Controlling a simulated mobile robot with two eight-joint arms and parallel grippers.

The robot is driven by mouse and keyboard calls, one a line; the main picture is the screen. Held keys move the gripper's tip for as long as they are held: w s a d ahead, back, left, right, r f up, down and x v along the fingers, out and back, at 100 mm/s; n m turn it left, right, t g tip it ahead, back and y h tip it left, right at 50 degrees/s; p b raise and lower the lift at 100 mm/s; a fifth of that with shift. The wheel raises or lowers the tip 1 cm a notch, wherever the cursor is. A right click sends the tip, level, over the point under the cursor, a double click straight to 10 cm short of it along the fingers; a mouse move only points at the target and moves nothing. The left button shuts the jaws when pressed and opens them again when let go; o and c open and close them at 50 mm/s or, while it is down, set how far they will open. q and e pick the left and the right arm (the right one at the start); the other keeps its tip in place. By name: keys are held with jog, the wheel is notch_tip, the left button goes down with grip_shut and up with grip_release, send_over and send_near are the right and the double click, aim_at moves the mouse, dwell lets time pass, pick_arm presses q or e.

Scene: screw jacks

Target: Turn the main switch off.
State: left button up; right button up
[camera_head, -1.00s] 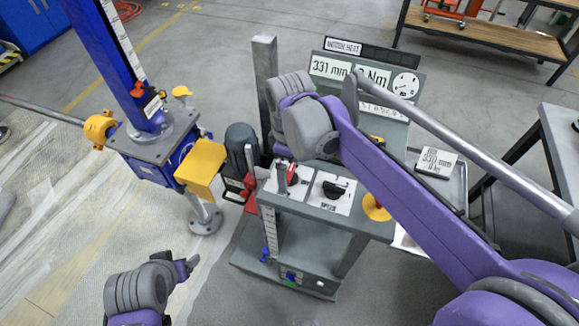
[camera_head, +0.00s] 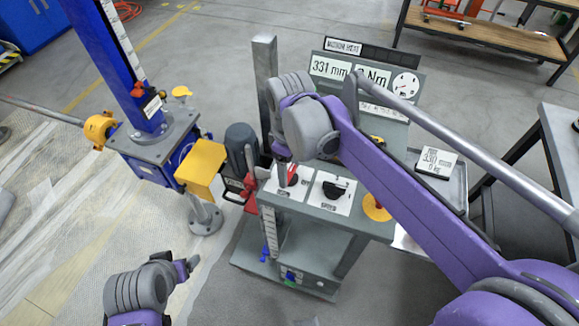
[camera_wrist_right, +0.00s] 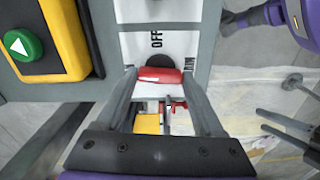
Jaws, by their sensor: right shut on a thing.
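The main switch is a red handle (camera_wrist_right: 160,77) on a dark round base in the right wrist view, on a white plate marked OFF. The handle lies crosswise in that picture, between the fingertips of my right gripper (camera_wrist_right: 163,74), which is shut on it. In the head view the red of the switch (camera_head: 291,175) shows on the grey console's top (camera_head: 313,209), partly hidden by my right gripper (camera_head: 268,178). My left gripper (camera_head: 187,266) hangs apart from the console at lower left; its jaw opening is unclear.
A black speed knob (camera_head: 334,190) sits right of the switch. A yellow box with a green button (camera_wrist_right: 24,46) is close beside my right gripper. The blue screw jack (camera_head: 155,145) and its yellow housing (camera_head: 201,168) stand left of the console. A tray (camera_head: 448,182) is at right.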

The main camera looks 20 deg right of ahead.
aim_at(289, 172)
jog(key=m, duration=1.3)
jog(key=shift+m, duration=1.8)
jog(key=o, duration=1.4)
notch_tip(289, 172, up, 11)
jog(key=shift+f+p, duration=0.1)
jog(key=shift+p, duration=0.2)
